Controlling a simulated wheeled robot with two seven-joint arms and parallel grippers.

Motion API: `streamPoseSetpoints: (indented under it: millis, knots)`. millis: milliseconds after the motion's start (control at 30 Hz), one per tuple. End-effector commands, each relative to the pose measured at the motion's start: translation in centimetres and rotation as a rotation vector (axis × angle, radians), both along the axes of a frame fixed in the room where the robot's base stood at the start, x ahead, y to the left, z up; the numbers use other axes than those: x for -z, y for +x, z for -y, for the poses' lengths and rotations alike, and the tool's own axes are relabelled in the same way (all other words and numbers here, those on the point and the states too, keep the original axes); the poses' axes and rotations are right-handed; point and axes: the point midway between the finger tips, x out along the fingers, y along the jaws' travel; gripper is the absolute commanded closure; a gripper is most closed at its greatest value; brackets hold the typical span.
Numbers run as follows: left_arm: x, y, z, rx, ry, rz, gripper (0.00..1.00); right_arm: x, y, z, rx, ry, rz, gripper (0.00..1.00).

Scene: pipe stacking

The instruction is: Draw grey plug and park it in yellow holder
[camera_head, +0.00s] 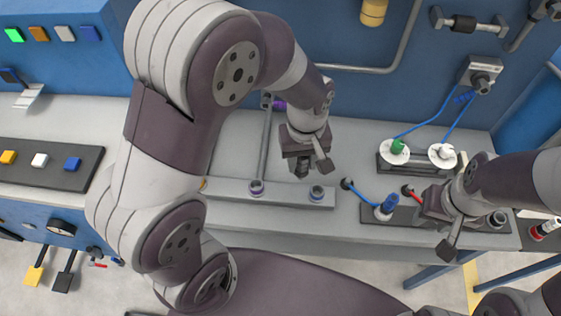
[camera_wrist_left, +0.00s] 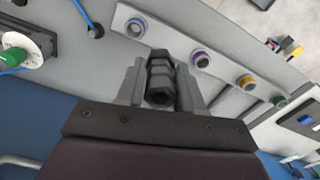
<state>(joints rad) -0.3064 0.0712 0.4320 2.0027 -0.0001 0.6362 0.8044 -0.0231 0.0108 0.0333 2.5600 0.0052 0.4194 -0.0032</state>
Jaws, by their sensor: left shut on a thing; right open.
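My left gripper (camera_head: 302,158) is shut on a dark grey plug with a hexagonal body (camera_wrist_left: 160,78), held above the bench; the plug's lower end (camera_head: 301,169) shows below the jaws in the head view. A light grey rail (camera_head: 286,191) below carries ring holders. The yellow holder (camera_wrist_left: 247,81) is in the left wrist view, to the right of the plug and apart from it, between a purple one (camera_wrist_left: 201,58) and a green one (camera_wrist_left: 279,102). In the head view my left arm mostly hides it. My right gripper (camera_head: 441,225) is open at the right, over a dark block.
A blue plug (camera_head: 389,203) on a blue cable stands near the right gripper. White discs, one with a green plug (camera_head: 397,147), sit behind it, with cables to a wall box (camera_head: 481,74). A dark tray with coloured blocks (camera_head: 58,180) lies at the left.

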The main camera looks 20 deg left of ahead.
Motion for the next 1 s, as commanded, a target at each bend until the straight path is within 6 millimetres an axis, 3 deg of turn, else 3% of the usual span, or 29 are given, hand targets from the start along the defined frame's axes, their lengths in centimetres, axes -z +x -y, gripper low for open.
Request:
streamPoseSetpoints:
  millis: [467, 1000]
  knots:
    - [-0.8, 0.1, 0.5, 0.0, 0.0, 0.001, 1.0, -0.5, 0.0, 0.0, 0.0, 0.0, 0.0, 0.57]
    - [-6.8, 0.1, 0.5, 0.0, 0.0, 0.001, 1.0, -6.2, 0.0, 0.0, 0.0, 0.0, 0.0, 0.57]
